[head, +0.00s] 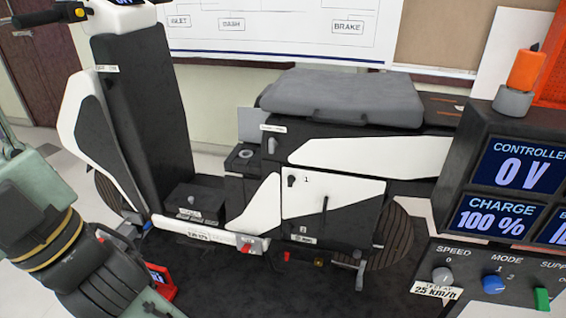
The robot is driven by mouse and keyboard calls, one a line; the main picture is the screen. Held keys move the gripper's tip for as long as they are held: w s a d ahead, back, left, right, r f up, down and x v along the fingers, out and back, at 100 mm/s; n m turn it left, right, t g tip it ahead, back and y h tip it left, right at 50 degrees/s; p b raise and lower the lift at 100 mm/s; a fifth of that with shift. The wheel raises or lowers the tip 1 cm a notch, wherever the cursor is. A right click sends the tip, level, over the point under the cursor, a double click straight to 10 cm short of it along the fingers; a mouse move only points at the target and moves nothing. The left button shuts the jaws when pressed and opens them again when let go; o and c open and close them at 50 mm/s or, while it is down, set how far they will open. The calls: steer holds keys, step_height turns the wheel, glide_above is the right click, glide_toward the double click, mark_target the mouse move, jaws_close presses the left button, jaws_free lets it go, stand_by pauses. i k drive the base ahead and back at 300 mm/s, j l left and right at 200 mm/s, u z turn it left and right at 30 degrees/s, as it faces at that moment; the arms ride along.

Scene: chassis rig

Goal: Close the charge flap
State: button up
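A white and black scooter rig stands in the head view. A small grey plate (252,124) stands upright left of the seat, behind a dark box with a round port (245,154) on top. It looks like the raised charge flap, but its label is too small to read. My arm comes in from the left edge and ends low at the left. Part of my gripper (160,304) shows at the bottom edge, left of and well apart from the plate. Its fingertips are not clear, and I see nothing held.
The grey seat (342,97) is right of the plate. A white side panel (333,212) with a black handle is below it. The black front column (143,120) stands between my arm and the port. A control console (510,125) with screens and knobs fills the right.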

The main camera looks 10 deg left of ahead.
mark_target(249, 119)
steer(key=u, duration=0.6)
steer(key=i+j+z, duration=0.3)
steer(key=i, duration=0.2)
steer(key=i+j+z, duration=0.35)
steer(key=i+l, duration=0.05)
steer(key=i, duration=0.05)
